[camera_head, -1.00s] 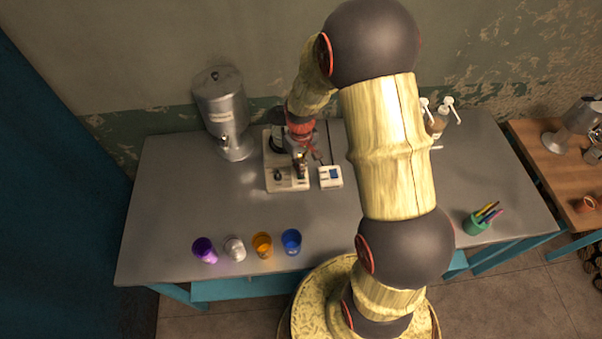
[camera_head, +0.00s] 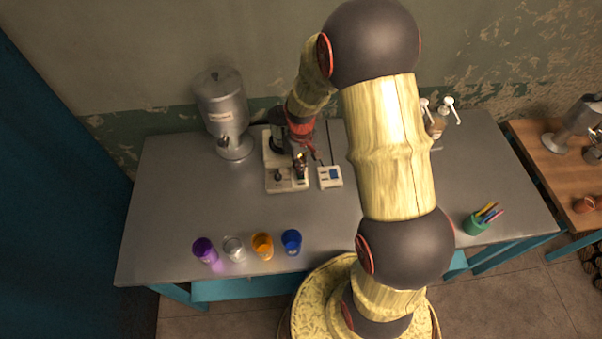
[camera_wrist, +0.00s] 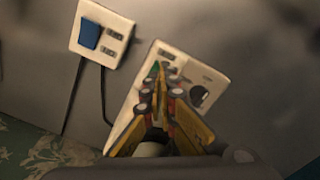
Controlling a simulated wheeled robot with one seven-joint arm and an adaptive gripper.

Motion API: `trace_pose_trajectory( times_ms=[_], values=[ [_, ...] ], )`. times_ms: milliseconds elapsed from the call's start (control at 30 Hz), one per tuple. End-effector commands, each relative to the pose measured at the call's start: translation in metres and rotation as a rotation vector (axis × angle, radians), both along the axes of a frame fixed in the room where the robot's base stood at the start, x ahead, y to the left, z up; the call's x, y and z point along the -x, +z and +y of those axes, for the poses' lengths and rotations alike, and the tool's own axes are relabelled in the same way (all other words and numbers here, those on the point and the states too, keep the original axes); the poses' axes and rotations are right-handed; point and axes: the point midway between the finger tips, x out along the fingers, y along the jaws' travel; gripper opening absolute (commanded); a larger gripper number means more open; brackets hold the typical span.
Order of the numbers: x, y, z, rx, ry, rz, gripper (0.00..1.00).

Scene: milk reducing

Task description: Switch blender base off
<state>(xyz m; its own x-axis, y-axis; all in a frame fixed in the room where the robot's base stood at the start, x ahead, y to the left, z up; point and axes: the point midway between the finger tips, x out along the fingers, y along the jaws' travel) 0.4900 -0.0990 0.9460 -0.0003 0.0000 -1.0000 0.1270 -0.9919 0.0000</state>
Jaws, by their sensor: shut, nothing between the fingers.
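The white blender base (camera_head: 287,181) stands on the grey table near its back, left of centre. A dark knob (camera_head: 277,176) shows on its front left. In the wrist view the base (camera_wrist: 206,76) lies tilted, with the dark knob (camera_wrist: 198,96) on its face. My gripper (camera_head: 302,160) is over the right part of the base, with its fingers shut and empty. The fingers hide part of the base.
A white box with a blue switch (camera_head: 330,177) sits just right of the base; its cable runs back. A metal dispenser (camera_head: 222,112) stands left. Several cups (camera_head: 262,246) line the front edge. A green pen holder (camera_head: 477,222) is at right. The table's middle left is clear.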

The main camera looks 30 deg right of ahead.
Motion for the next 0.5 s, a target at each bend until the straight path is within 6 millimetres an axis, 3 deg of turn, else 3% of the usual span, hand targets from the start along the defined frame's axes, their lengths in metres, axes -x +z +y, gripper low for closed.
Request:
trace_pose_trajectory(
  times_ms=[500],
  values=[
    [0.0000,-0.0065,0.0000,0.000,0.000,0.000,0.00]
  ],
)
